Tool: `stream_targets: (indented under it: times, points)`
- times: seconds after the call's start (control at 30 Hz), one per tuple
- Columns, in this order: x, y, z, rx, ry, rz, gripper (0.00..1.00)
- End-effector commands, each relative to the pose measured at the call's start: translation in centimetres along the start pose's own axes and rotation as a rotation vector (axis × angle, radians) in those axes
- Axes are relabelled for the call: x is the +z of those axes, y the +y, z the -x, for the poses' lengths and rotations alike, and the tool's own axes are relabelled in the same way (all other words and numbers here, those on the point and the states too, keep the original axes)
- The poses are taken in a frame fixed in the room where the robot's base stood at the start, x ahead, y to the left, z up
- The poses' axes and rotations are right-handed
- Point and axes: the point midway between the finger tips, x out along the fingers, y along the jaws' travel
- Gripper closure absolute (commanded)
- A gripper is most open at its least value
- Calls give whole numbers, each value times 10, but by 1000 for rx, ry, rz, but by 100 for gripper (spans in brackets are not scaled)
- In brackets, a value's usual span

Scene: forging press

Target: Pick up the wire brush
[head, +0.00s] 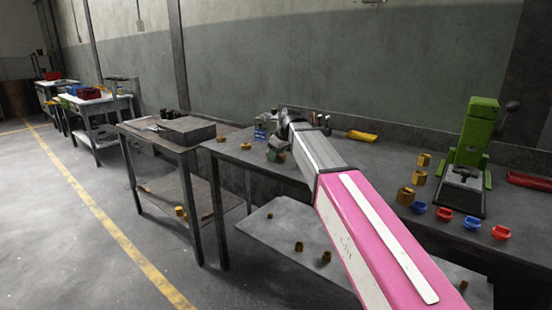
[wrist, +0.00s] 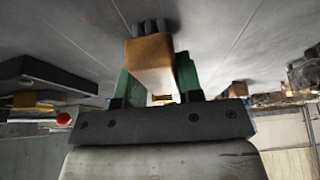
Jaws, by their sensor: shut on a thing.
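My gripper (wrist: 152,85) shows its two green fingers in the wrist view, shut on the wire brush (wrist: 152,53). The brush has a tan, wood-like block between the fingers and dark grey tufts at its far end. The tufts are close to the grey bench surface; I cannot tell whether they touch it. In the head view my gripper (head: 276,153) is low over the left part of the long bench, beyond my pink and grey arm. The brush cannot be made out clearly there.
The long bench (head: 390,165) carries a green press (head: 470,150), several brass pieces (head: 405,196), blue and red cups (head: 444,214), and a yellow-handled tool (head: 361,136). A smaller table (head: 150,134) with a grey block (head: 187,130) adjoins on the left.

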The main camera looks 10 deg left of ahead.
Motion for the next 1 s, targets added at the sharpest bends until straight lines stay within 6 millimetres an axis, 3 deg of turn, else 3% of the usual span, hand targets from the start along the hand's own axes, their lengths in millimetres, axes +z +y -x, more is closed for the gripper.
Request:
stream_targets:
  times: [0.33,0.57,1.0]
  points:
    - [-4,0,8,0,1,0,92]
    - [-16,1,35,1,2,0,92]
    - [-92,-50,58,-1,0,2,92]
